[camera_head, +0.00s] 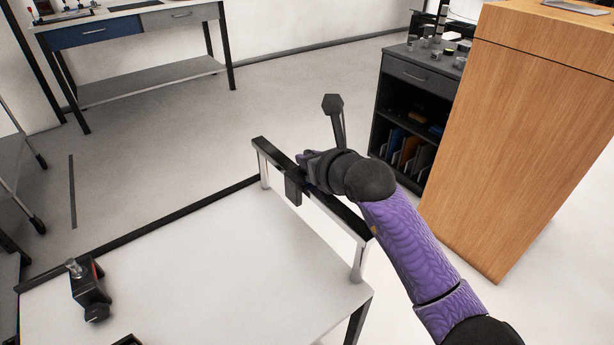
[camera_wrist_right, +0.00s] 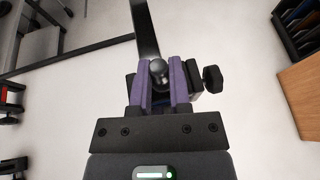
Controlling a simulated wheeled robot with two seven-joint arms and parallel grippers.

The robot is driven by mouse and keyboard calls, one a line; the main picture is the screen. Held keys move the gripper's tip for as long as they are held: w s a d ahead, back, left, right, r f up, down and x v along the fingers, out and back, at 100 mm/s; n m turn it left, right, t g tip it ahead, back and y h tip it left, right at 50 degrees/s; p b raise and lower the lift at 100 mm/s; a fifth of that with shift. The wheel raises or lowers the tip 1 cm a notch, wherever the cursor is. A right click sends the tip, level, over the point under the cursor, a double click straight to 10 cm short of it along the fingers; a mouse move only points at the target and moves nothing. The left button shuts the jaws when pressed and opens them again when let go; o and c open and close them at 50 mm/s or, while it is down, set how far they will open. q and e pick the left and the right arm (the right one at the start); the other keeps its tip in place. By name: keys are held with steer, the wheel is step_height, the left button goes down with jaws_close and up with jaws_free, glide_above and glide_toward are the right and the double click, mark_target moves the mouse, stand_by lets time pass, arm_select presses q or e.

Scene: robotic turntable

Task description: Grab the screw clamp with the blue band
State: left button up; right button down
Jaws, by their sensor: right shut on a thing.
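My right gripper (camera_head: 305,164) is at the black rail on the far right edge of the white table, in the head view. In the right wrist view its purple fingers (camera_wrist_right: 160,85) are shut on a rounded dark part of a black clamp (camera_wrist_right: 195,78). The clamp has a black knob sticking out to the right. In the head view a dark block of this clamp (camera_head: 293,190) shows at the rail beside the gripper. Another dark clamp (camera_head: 90,290) with a red band lies on the table at lower left. My left gripper is not in view.
The black rail (camera_head: 335,207) stands on metal posts above the white table (camera_head: 230,275). The middle of the table is clear. A wooden cabinet (camera_head: 520,130) and a dark shelf unit (camera_head: 425,85) stand to the right. A workbench (camera_head: 125,30) stands at the back left.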

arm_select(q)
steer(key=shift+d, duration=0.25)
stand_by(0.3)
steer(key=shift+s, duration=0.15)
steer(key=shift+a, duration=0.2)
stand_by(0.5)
